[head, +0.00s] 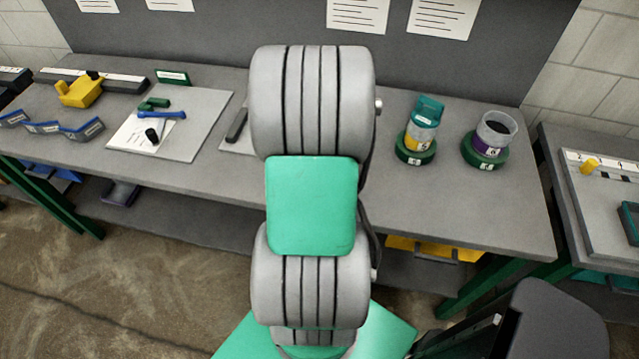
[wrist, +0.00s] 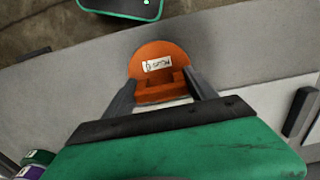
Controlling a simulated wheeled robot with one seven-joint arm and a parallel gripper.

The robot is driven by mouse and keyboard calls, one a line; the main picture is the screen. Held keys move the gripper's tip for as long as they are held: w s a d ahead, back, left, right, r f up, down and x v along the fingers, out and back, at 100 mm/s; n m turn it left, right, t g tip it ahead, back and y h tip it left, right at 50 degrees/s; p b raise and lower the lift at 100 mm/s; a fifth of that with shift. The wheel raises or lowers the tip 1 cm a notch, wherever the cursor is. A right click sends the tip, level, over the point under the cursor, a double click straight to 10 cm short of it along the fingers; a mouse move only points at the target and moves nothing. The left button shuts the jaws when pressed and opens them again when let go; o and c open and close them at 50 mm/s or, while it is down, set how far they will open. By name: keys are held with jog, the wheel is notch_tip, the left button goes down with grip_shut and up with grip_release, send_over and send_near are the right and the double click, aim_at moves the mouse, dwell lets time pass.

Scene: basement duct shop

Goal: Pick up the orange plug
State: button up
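The orange plug (wrist: 155,56) shows in the wrist view, a round orange disc with a small white label and a raised block on its near side. My gripper (wrist: 160,77) has one finger on each side of that block, and the block fills the gap between them. The fingers stand only part of the palm's width apart and look shut on it. Whether the plug rests on the bench or is just above it, I cannot tell. In the head view my arm hides the plug and my gripper.
On the bench (head: 470,235), a teal-topped stack (head: 424,115) and a clear cup on a green base (head: 493,130) stand to the right. A board with small tools (head: 190,140) and a yellow block (head: 82,92) lie to the left. The bench's front right is clear.

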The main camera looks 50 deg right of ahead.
grip_shut()
dwell(0.5)
jog(key=shift+r, duration=0.1)
